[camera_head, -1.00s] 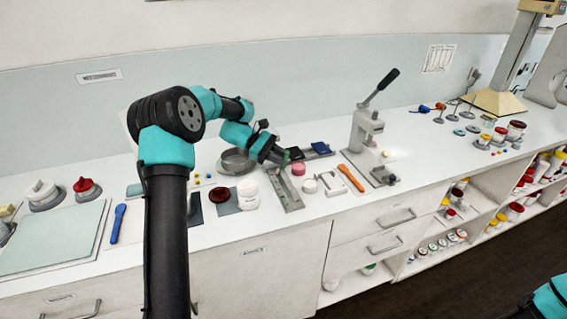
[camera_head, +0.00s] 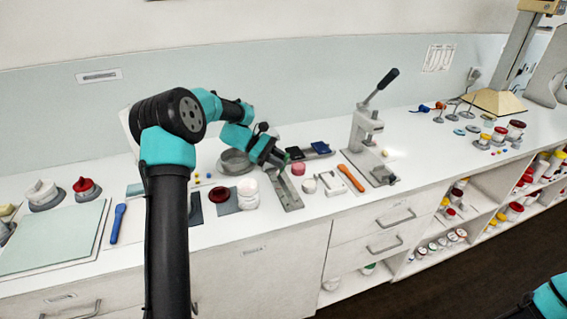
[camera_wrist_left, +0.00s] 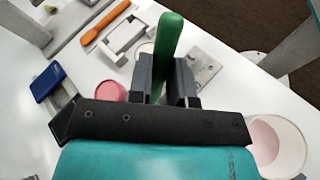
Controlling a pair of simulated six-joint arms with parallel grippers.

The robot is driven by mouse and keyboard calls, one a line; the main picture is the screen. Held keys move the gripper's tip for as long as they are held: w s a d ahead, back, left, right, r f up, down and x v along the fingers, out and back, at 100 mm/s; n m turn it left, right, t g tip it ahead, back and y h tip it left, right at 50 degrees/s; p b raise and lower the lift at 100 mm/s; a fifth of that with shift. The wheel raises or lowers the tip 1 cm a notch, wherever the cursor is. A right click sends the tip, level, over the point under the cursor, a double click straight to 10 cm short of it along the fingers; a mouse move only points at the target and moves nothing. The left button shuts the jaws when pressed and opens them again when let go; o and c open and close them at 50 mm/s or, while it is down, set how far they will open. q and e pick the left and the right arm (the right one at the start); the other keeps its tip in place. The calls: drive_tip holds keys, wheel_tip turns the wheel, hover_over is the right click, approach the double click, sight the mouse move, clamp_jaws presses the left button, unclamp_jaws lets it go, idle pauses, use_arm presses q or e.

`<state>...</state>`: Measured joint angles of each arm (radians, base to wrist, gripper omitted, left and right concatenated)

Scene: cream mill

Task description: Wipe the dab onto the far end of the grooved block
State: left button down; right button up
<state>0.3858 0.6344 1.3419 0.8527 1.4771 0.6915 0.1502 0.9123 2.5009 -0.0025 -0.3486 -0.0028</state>
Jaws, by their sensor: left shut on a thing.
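My left gripper (camera_head: 280,157) is shut on a green-handled tool (camera_wrist_left: 169,32), whose handle stands up between the fingers in the left wrist view. The tool's working end is hidden. The grooved block (camera_head: 290,199) seems to be the long grey metal piece on the bench, just below the gripper in the head view. Part of it shows behind the fingers in the left wrist view (camera_wrist_left: 206,70). Its groove is too small to make out. I cannot see the dab, or tell whether the tool touches the block. My right gripper is out of view.
An open white jar with pink contents (camera_wrist_left: 272,145) and a pink-topped pot (camera_head: 298,169) stand close by. A white stand (camera_head: 330,183), an orange spatula (camera_head: 351,178) and a lever press (camera_head: 369,145) are to the right.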

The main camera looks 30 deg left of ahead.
use_arm(q)
drive_tip(key=shift+f, duration=0.15)
idle(0.4)
drive_tip(key=shift+r, duration=3)
